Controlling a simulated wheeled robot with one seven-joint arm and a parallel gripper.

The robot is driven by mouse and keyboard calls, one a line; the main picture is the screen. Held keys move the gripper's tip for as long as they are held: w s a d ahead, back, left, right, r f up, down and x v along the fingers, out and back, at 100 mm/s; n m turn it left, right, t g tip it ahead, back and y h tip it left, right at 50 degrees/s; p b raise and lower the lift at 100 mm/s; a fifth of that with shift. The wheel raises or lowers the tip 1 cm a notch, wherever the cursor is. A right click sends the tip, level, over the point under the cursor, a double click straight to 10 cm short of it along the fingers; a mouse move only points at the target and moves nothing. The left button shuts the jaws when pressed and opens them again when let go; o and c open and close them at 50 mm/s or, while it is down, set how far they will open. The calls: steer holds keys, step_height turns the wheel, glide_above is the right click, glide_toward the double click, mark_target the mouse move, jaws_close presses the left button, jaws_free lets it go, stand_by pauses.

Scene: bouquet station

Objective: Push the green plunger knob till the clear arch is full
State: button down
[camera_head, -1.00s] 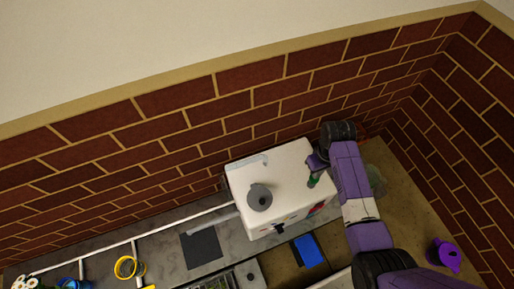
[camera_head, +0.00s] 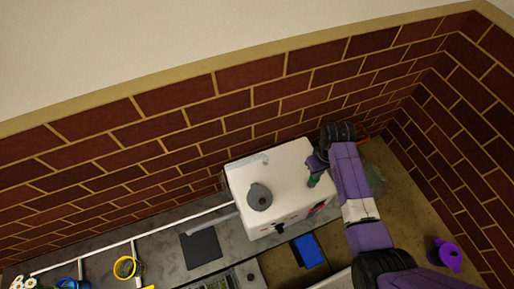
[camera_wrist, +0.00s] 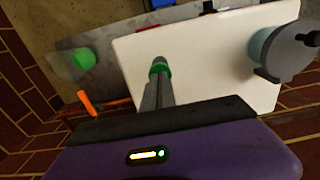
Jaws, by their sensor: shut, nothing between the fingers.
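The white box machine (camera_head: 282,203) stands on the counter by the brick wall. The green plunger knob (camera_head: 313,181) is on its right part; in the wrist view the green (camera_wrist: 161,69) shows right at my fingertips. My gripper (camera_head: 314,169) is shut with nothing in it, its tips over the knob and seemingly touching it. A pale clear strip (camera_head: 252,161), apparently the clear arch, lies along the back left of the box top. I cannot tell how full it is. My fingers and arm hide part of the knob and the box's right side.
A grey round hopper (camera_head: 259,196) rises from the box top and shows at right in the wrist view (camera_wrist: 285,52). A clear green-tinted vessel (camera_head: 375,181) stands right of my arm. A blue block (camera_head: 308,251), yellow cup (camera_head: 127,268) and purple pitcher (camera_head: 445,254) are farther off.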

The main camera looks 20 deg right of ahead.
steer(key=shift+f+b, duration=0.9)
steer(key=shift+f, duration=0.65)
steer(key=shift+r, duration=0.2)
step_height(320, 180, up, 4)
steer(key=p, duration=0.5)
steer(key=shift+r, duration=0.15)
